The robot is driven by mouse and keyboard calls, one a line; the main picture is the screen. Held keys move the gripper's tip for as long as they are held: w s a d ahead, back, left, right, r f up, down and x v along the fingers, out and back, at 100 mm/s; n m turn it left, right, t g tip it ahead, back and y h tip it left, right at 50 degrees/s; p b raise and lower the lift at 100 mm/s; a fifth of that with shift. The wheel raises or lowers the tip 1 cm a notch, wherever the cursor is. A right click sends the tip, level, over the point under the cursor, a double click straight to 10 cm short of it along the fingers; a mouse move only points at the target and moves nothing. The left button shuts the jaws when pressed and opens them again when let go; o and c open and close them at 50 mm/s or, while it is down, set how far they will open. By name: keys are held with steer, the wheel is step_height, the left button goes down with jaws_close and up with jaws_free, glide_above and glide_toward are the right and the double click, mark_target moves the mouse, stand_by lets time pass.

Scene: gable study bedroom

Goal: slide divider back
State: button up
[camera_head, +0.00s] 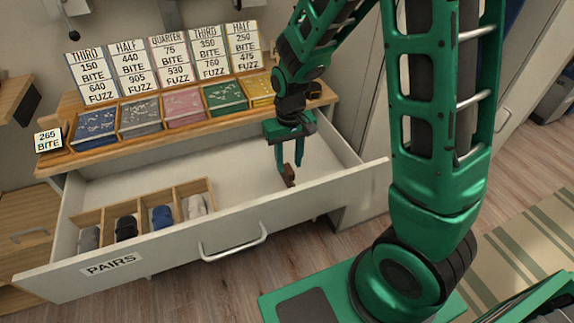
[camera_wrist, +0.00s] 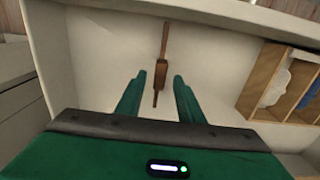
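The divider (camera_wrist: 164,45) is a thin brown wooden strip with a thicker block partway along it. It stands out against the pale drawer floor in the wrist view. In the head view it shows as a small brown piece (camera_head: 289,177) in the right part of the open drawer, mostly hidden by my gripper. My gripper (camera_head: 289,168) points down into the drawer with its two green fingers apart. In the wrist view the fingers (camera_wrist: 157,78) lie to either side of the divider's block, with gaps showing. I see no clear contact.
The white drawer (camera_head: 327,193), labelled PAIRS, is pulled open. A wooden compartment box (camera_head: 188,188) at its left holds several rolled dark and pale items. Coloured trays with price cards line the wooden top (camera_head: 160,142) behind. The drawer's middle is bare.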

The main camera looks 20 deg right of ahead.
steer(key=shift+f, duration=1.1)
jaws_close()
steer(key=shift+d, duration=0.1)
